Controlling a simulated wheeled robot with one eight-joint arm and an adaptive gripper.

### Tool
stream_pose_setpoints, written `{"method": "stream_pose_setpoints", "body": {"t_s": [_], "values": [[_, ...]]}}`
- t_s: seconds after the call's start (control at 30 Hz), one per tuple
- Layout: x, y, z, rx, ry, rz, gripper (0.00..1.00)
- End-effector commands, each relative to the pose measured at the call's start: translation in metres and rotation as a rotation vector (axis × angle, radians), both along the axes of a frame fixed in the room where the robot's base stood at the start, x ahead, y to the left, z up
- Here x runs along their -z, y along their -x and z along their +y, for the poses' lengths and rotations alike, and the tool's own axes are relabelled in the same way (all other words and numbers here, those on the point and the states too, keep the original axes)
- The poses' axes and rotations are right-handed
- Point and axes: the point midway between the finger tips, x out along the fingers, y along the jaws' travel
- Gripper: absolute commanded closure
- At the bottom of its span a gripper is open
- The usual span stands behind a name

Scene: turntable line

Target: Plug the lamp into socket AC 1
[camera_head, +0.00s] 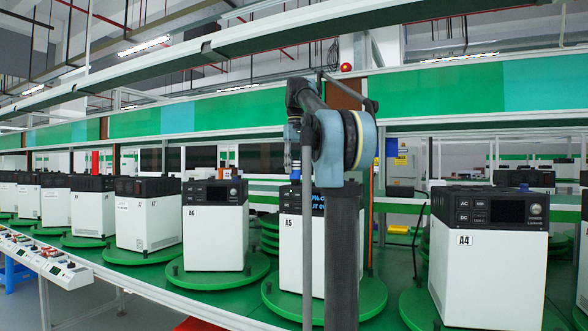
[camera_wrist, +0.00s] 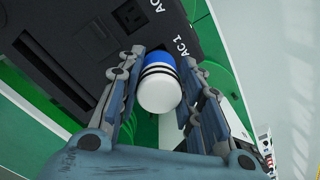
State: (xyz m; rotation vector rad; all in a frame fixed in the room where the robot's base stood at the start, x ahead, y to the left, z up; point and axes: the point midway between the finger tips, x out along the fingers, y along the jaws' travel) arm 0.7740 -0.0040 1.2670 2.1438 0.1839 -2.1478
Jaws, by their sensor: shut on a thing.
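In the wrist view my gripper (camera_wrist: 161,62) is shut on the lamp (camera_wrist: 160,92), a short cylinder with a white rounded end, black rings and a blue band. The lamp's far end points at the dark panel of a power unit (camera_wrist: 75,65). The label "AC 1" (camera_wrist: 182,47) is just beyond the lamp, and one socket (camera_wrist: 132,14) shows further up by a partly cut-off "AC" label. The socket at AC 1 is hidden behind the lamp and fingers. I cannot tell whether the lamp touches the panel.
White units with black tops stand on green turntables, including A6 (camera_head: 213,225), A5 (camera_head: 291,250) and A4 (camera_head: 488,265). My arm stands in front of A5 and hides part of it. A shelf beam (camera_head: 250,135) runs above the line. A control strip (camera_head: 45,258) lies at left.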

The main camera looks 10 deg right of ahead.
Motion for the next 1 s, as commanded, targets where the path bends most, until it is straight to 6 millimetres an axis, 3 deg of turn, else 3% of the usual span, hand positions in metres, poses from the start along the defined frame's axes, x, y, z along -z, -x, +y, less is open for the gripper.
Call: {"method": "stream_pose_setpoints", "body": {"t_s": [0.83, 0.87, 0.93, 1.0], "values": [[0.013, 0.000, 0.000, 0.000, 0.000, 0.000, 0.94], [0.013, 0.000, 0.000, 0.000, 0.000, 0.000, 0.62], [0.013, 0.000, 0.000, 0.000, 0.000, 0.000, 0.46], [0.013, 0.000, 0.000, 0.000, 0.000, 0.000, 0.43]]}}
